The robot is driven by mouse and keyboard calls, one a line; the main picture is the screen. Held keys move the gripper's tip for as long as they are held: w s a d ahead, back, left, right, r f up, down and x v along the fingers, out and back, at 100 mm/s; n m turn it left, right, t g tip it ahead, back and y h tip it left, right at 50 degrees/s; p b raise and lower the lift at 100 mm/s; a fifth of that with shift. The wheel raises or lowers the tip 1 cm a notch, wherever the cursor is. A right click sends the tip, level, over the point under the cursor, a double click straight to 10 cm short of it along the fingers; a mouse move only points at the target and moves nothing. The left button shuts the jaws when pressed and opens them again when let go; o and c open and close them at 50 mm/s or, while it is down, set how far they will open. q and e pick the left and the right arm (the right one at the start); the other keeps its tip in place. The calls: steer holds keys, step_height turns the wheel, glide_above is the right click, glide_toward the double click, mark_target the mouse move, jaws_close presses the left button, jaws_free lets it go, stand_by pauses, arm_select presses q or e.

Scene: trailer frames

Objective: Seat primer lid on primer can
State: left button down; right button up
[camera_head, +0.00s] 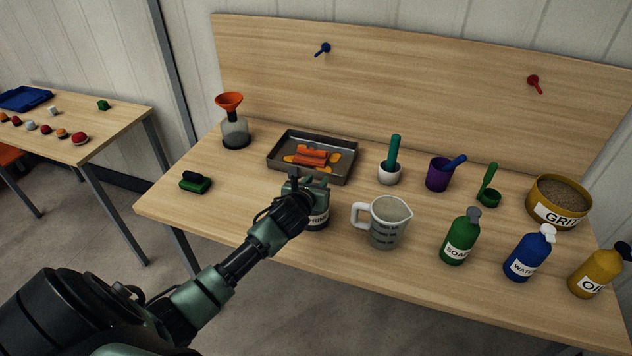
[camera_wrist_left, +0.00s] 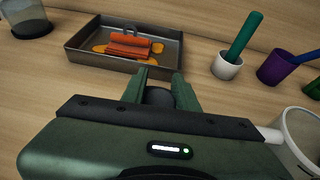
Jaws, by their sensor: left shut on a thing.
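The primer can (camera_head: 318,222) is a dark green can with a white label, upright near the front edge of the workbench. My left gripper (camera_head: 308,181) is right over the can's top and hides much of it. In the left wrist view the fingers (camera_wrist_left: 160,84) are closed on a dark rounded piece (camera_wrist_left: 159,97), which looks like the knob of the primer lid. The rest of the lid is hidden by the gripper, so I cannot tell whether it touches the can's rim. My right gripper is not in view.
A measuring jug (camera_head: 385,226) stands close to the right of the can. A metal tray (camera_head: 283,169) with orange pieces lies behind it. Bottles (camera_head: 461,237) line the right front.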

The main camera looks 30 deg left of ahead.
arm_select(q)
steer(key=shift+f, duration=0.1)
steer(key=c, duration=1)
jaws_free()
